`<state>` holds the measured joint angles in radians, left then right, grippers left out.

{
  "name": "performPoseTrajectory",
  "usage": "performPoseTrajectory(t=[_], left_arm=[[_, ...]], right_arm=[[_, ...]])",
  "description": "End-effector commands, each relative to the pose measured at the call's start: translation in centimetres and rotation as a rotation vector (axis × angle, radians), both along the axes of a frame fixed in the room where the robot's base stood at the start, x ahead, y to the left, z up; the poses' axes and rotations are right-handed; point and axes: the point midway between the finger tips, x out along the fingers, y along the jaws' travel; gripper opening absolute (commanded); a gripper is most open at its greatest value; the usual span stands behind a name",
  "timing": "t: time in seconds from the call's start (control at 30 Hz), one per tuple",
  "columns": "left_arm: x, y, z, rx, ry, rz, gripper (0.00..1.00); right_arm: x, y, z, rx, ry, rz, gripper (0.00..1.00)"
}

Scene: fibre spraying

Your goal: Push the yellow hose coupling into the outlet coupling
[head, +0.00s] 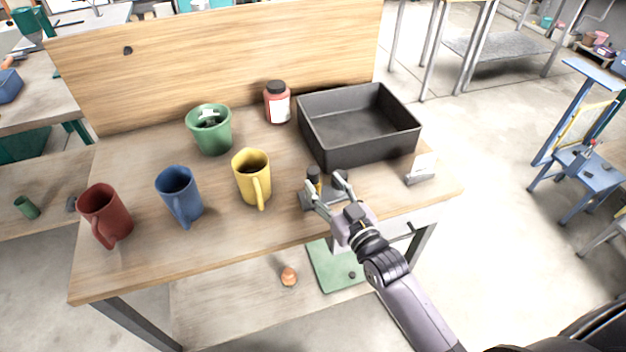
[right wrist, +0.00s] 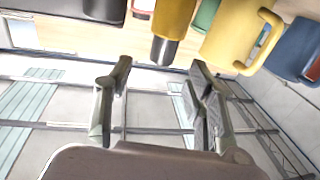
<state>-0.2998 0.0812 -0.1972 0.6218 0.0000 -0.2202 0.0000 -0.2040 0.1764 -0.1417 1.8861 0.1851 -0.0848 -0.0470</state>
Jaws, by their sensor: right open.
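A small upright piece with a black top and a yellow band (head: 314,178), apparently the yellow hose coupling, stands near the table's front edge. In the right wrist view, which looks upside down, it is a yellow cylinder with a dark end (right wrist: 172,30). My right gripper (head: 326,185) is open at the table's front edge, close to this piece. In the right wrist view, the gap between its fingers (right wrist: 158,85) is empty and the piece lies beyond the fingertips. I cannot single out the outlet coupling. My left gripper is not in view.
A yellow mug (head: 252,182) stands left of the coupling, with blue (head: 180,200) and red (head: 103,218) mugs further left. A black bin (head: 365,150) is behind, with a red jar (head: 278,106) and green pot (head: 210,135). A small holder (head: 420,172) stands right.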

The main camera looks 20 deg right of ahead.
Motion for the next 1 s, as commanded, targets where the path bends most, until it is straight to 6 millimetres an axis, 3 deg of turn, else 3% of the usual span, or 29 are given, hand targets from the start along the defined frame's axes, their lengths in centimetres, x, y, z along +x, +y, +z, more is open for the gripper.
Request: performPoseTrajectory(t=[0.23,0.6,0.87,1.0], left_arm=[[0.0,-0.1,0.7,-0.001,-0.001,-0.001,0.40],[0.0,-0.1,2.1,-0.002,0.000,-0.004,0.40],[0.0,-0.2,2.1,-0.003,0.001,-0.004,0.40],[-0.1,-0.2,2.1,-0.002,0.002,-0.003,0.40]], right_arm=[[1.7,0.4,0.1,0.001,0.000,0.000,0.50],[5.9,1.4,0.0,0.001,0.000,0.000,0.50],[6.1,1.4,-0.1,0.001,0.001,0.000,0.50],[6.0,1.4,-0.1,0.000,0.001,0.000,0.41]])
